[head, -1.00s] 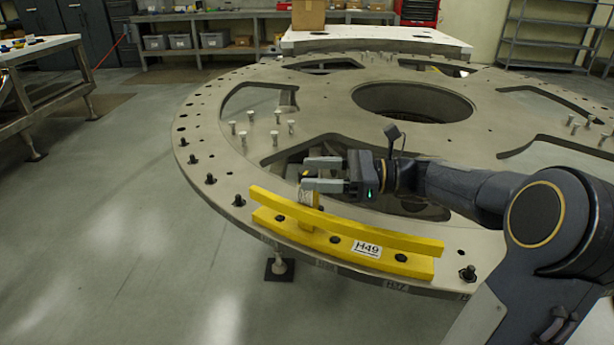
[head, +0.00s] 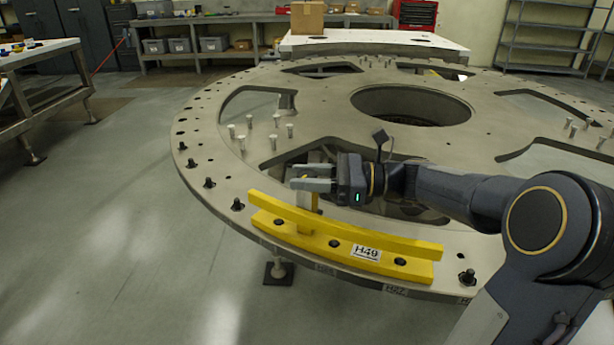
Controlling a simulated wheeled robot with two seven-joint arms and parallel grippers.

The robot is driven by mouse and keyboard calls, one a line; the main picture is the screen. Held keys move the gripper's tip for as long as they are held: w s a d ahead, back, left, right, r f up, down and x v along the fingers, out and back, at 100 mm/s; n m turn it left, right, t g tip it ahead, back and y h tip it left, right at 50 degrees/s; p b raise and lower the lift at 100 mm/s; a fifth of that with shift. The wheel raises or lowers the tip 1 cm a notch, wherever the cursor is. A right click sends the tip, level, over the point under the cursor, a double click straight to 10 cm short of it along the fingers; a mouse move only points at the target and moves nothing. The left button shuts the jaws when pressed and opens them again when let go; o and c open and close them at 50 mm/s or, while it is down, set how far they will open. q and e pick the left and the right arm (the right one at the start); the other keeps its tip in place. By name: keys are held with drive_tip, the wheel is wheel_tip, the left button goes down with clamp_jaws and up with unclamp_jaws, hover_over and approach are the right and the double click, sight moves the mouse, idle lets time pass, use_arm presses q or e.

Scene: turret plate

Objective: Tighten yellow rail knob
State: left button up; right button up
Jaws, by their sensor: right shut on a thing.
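The yellow rail (head: 345,228) labelled H49 lies along the near rim of the large round metal turret plate (head: 215,130). Its upper bar stands above a base strip with dark bolts. My right gripper (head: 312,178) reaches in from the right, just behind and above the rail. The fingers hide most of the knob's top. My left gripper is out of view.
Several black studs (head: 210,183) stand along the plate's left rim, and one stud (head: 467,277) stands right of the rail. Several pale pins (head: 273,142) stand behind the gripper. The plate has large cutouts. A workbench (head: 40,75) is at the far left. The floor on the left is clear.

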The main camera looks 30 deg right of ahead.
drive_tip(key=shift+m+t, duration=0.3)
drive_tip(key=shift+t, duration=0.1)
drive_tip(key=shift+m+t+h, duration=1)
drive_tip(key=shift+t+h, duration=0.2)
drive_tip(key=shift+s+a+f+m+t+h, duration=0.1)
drive_tip(key=shift+m+t+h, duration=0.8)
drive_tip(key=shift+h, duration=0.2)
drive_tip(key=shift+f+m+t+h+b, duration=0.1)
drive_tip(key=shift+m+t+h+b, duration=0.3)
drive_tip(key=shift+h+b, duration=0.25)
drive_tip(key=m+h+b, duration=0.3)
drive_tip(key=h+b, duration=0.1)
drive_tip(key=b, duration=0.2)
drive_tip(key=m+t+h+b, duration=0.1)
drive_tip(key=m+h+b, duration=0.2)
drive_tip(key=h+b, duration=0.2)
drive_tip(key=m+h+b, duration=0.3)
drive_tip(key=h+b, duration=0.1)
drive_tip(key=b, duration=0.3)
drive_tip(key=shift+f+t+h, duration=0.2)
drive_tip(key=shift+t+h, duration=0.05)
drive_tip(key=shift+t, duration=0.15)
drive_tip(key=shift+r+m+g+h+b, duration=0.3)
drive_tip(key=shift+m+h+b, duration=0.45)
drive_tip(key=shift+h, duration=0.25)
drive_tip(key=shift+r+m+g+h, duration=0.1)
drive_tip(key=shift+m+g+h, duration=0.85)
drive_tip(key=shift+h, duration=0.65)
drive_tip(key=shift+m, duration=0.3)
